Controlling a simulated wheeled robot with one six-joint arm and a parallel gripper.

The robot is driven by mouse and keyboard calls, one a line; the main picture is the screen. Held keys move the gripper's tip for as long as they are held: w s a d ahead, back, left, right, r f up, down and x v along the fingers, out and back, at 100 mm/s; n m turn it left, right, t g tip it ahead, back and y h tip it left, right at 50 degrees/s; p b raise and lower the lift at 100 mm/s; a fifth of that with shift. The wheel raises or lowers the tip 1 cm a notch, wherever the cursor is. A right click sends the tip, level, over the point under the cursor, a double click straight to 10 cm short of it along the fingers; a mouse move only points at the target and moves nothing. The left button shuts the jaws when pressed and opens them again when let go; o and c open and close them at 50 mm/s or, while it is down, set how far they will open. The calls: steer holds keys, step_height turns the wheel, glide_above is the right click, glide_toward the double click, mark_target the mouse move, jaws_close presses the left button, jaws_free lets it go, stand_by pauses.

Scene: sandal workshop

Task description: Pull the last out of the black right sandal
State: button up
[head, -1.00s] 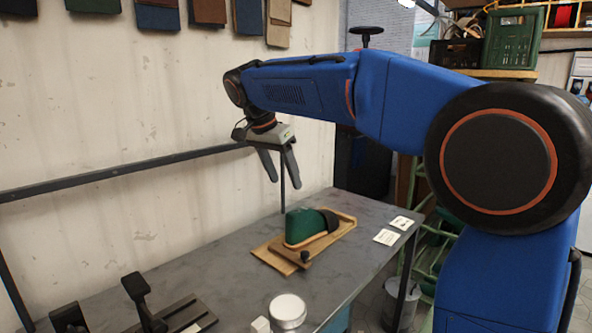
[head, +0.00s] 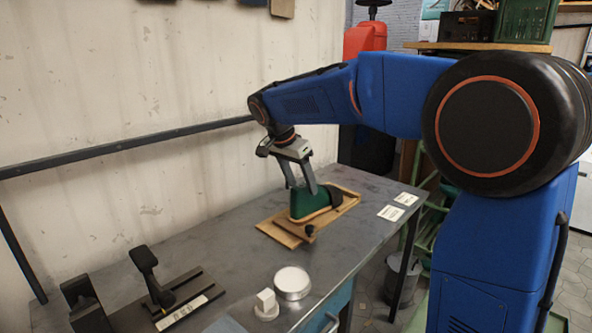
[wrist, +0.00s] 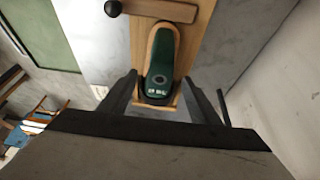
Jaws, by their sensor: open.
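A green last (head: 310,203) sits in a sandal with a tan sole and a black strap (head: 336,197), on a wooden board on the bench. In the wrist view the last (wrist: 163,47) lies below the gripper, its near end showing a dark round hole and pale lettering. My gripper (head: 303,188) is open, pointing down at the last's tall end. In the wrist view its two fingers (wrist: 160,82) stand on either side of that end, with gaps showing. The head view does not show clearly whether the fingertips touch the last.
The wooden board (head: 277,235) carries a dark knob (head: 310,230) beside the sandal. White cards (head: 390,213) lie to the right. The bench's back left is clear.

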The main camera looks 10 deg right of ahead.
mark_target(306, 193)
steer(key=shift+x, duration=2.7)
steer(key=c, duration=1.3)
steer(key=o, duration=0.6)
steer(key=shift+c, duration=0.2)
steer(key=c, duration=0.4)
